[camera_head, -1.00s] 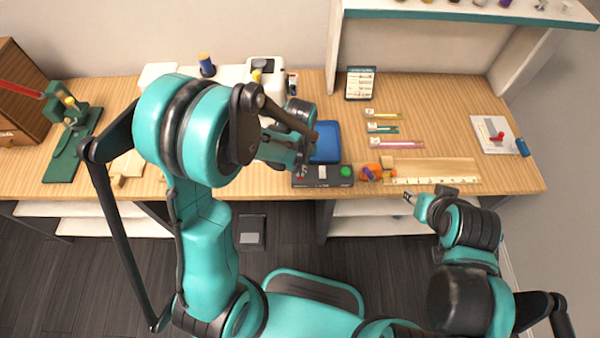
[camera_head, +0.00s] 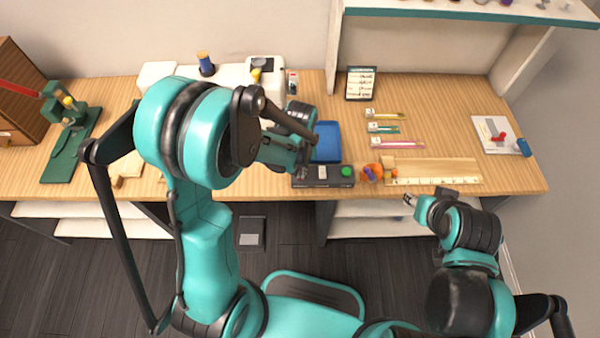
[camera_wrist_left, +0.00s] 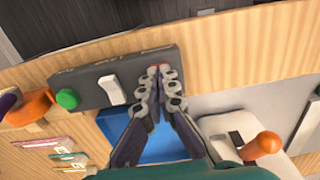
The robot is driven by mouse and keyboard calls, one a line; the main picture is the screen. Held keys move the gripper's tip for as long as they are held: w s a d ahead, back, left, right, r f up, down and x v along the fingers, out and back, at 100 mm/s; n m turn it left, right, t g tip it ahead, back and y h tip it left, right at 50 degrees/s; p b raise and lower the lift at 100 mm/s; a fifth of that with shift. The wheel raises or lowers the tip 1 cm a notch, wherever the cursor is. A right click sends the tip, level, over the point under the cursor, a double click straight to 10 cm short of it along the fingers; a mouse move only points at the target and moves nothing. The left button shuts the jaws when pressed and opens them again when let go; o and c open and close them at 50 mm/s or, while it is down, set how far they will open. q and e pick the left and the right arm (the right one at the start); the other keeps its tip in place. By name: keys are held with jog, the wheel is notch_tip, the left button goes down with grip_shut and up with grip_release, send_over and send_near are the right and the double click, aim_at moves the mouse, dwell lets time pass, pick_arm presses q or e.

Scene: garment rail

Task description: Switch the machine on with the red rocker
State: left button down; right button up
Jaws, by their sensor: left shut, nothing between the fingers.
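A dark control box (camera_head: 335,183) lies at the table's front edge, with a white switch (camera_head: 322,172) and a green button (camera_head: 346,171). In the left wrist view the box (camera_wrist_left: 85,88) shows the same switch (camera_wrist_left: 112,89) and button (camera_wrist_left: 67,99). A small red part, apparently the red rocker (camera_wrist_left: 162,66), shows just past my left fingertips (camera_wrist_left: 157,74), mostly hidden by them. My left gripper (camera_head: 299,171) is shut and empty over the box's left end; contact is unclear. My right gripper (camera_head: 408,199) is off the table's front edge; its jaws are too small to read.
A blue tray (camera_head: 327,142) lies behind the box. A white machine (camera_head: 225,76) with a yellow knob stands at the back. Orange and purple pieces (camera_head: 372,172) and a ruler (camera_head: 430,181) lie right of the box.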

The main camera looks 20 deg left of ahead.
pick_arm(q)
jog(key=shift+r+p, duration=2.5)
jog(key=shift+r, duration=1)
jog(key=s+a+r+m+t+b, duration=0.1)
jog(key=s+a+r+t, duration=0.1)
jog(key=s+r, duration=0.3)
jog(key=s+a+r+m+t+b, duration=0.1)
jog(key=s+a+r+m+t, duration=0.1)
jog(key=s+r+t, duration=0.3)
notch_tip(320, 180, up, 4)
jog(key=shift+s+a+f, duration=0.15)
jog(key=shift+a, duration=0.2)
